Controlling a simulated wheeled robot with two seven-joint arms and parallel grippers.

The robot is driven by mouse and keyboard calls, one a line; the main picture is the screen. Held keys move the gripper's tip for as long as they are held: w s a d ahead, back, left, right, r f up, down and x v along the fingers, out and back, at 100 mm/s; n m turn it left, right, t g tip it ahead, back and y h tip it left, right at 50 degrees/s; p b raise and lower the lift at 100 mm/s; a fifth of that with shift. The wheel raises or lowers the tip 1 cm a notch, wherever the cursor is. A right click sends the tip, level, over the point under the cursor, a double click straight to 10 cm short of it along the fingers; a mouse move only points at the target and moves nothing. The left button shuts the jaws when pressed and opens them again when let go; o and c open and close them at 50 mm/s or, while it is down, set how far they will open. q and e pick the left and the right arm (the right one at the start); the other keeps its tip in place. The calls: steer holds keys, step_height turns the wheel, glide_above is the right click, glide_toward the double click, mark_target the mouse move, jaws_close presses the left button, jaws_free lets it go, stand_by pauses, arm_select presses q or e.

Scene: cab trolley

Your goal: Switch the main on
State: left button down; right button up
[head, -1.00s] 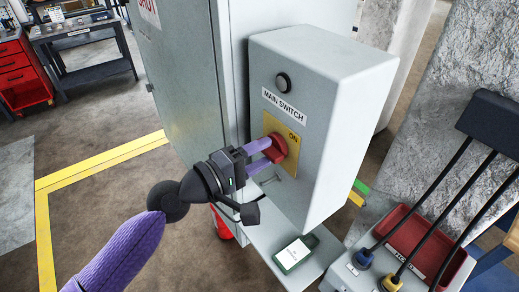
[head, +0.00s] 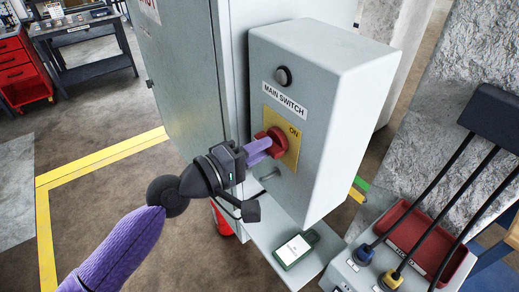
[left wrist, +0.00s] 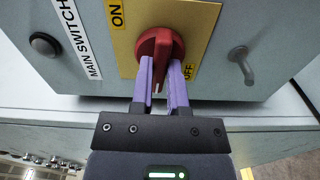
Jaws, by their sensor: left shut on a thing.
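The main switch is a red rotary knob (head: 275,136) on a yellow plate (head: 294,148) on the front of a grey box labelled MAIN SWITCH. ON is printed on the plate's upper right in the head view; the left wrist view also shows OFF on the plate. My left gripper (head: 266,146) reaches in from the left, its purple fingers shut on the knob's grip. In the left wrist view the red knob (left wrist: 160,46) sits at the fingertips, its grip between them. A white mark shows on its end. My right gripper is not in view.
A round black button (head: 283,77) sits above the label. A small metal hasp (left wrist: 242,65) is beside the plate. A shelf below the box holds a green-and-white device (head: 296,249). A socket unit with cables and a red tray (head: 413,238) stands at right.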

arm_select(q)
steer(key=shift+w+f+m+b, duration=0.1)
steer(key=shift+m+b, duration=2)
steer(key=shift+m, duration=2.15)
steer(key=shift+f+m+b, duration=0.1)
steer(key=shift+m+b, duration=2)
steer(key=shift+m, duration=2.15)
steer(key=c, duration=0.6)
jaws_free()
